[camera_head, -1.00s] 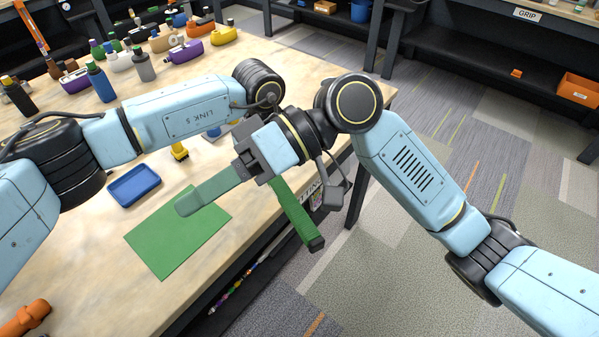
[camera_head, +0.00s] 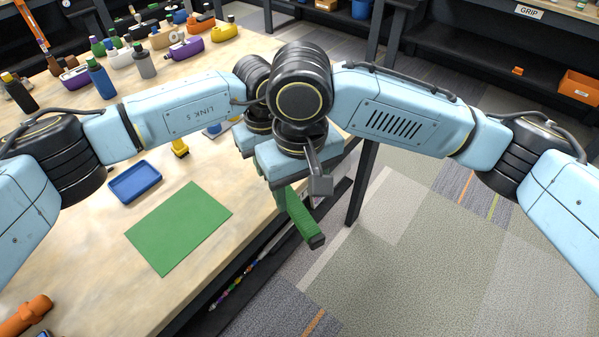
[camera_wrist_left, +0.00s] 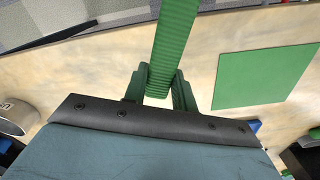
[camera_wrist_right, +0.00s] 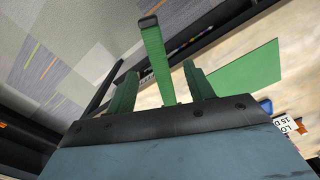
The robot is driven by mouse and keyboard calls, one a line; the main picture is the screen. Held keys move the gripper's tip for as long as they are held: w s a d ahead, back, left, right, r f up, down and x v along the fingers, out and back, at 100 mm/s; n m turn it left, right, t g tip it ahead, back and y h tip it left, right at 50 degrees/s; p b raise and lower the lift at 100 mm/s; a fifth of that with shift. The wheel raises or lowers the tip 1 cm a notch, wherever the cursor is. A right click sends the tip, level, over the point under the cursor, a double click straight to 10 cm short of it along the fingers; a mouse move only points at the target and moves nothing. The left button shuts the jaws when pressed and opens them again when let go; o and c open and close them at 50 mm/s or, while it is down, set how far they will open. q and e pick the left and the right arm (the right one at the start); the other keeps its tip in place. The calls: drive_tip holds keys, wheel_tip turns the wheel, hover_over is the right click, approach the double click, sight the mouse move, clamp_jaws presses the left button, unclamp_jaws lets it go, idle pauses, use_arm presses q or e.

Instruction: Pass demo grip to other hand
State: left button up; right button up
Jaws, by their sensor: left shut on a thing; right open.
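The demo grip, a long ribbed green bar with a dark end cap (camera_head: 303,222), slants down past the table's right edge. My left gripper (camera_wrist_left: 164,84) is shut on it; the green fingers stand on both sides of the bar in the left wrist view. In the head view, the left gripper is largely hidden behind my right arm. My right gripper (camera_head: 284,190) is over the upper part of the bar. In the right wrist view, its open fingers (camera_wrist_right: 162,88) stand on either side of the grip (camera_wrist_right: 157,60), with gaps showing on both sides.
A flat green mat (camera_head: 180,228) and a blue tray (camera_head: 134,184) lie on the wooden table (camera_head: 100,250). Several bottles stand at the back left. An orange object (camera_head: 27,314) lies at the near left. The carpeted floor right of the table is open.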

sight(300, 218)
wheel_tip(300, 218, down, 8)
idle(0.4)
drive_tip(key=c, duration=0.9)
use_arm(q)
drive_tip(key=o, duration=0.5)
use_arm(e)
drive_tip(key=shift+c, duration=1)
use_arm(q)
drive_tip(key=o, duration=0.5)
